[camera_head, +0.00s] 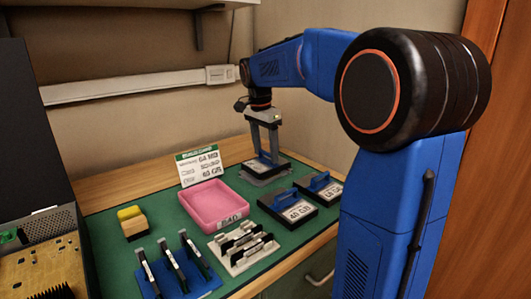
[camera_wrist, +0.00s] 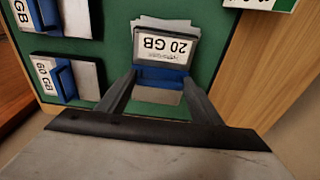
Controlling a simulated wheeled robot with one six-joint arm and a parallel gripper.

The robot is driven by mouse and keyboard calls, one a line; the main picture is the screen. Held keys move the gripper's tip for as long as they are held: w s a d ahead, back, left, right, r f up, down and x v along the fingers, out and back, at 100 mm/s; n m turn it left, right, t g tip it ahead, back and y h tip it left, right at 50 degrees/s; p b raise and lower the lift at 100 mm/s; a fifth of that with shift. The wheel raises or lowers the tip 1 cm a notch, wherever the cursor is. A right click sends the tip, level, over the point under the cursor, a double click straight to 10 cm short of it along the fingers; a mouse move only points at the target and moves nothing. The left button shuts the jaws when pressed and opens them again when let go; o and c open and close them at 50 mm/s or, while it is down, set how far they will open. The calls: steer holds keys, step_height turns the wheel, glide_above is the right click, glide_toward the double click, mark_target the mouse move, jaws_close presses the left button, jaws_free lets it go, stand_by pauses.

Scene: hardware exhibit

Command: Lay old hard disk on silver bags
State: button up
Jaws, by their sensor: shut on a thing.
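The old hard disk (camera_head: 277,164) is a dark slab with a white "20 GB" label (camera_wrist: 166,46) and a blue handle (camera_wrist: 160,74). My gripper (camera_head: 266,160) points down at the back right of the green mat, its fingers (camera_wrist: 158,84) shut on the blue handle. The silver bags (camera_head: 257,174) lie flat right under the disk; their grey edges show past it in the wrist view (camera_wrist: 160,22). The disk looks level and on or just above the bags; I cannot tell if it touches. It hides most of the bags.
Two other blue-handled disks (camera_head: 290,206) (camera_head: 321,187) lie in front of the bags. A pink tray (camera_head: 214,205) and a white sign (camera_head: 199,166) stand to the left. Racks with upright cards (camera_head: 176,270) (camera_head: 243,247) stand nearer. The wall is close behind.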

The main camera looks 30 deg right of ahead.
mark_target(262, 163)
steer(key=shift+f, duration=0.35)
steer(key=o, duration=0.8)
steer(key=shift+f, duration=0.1)
step_height(262, 163, up, 12)
steer(key=a, duration=0.1)
steer(key=shift+s+a, duration=0.15)
steer(key=shift+a, duration=0.05)
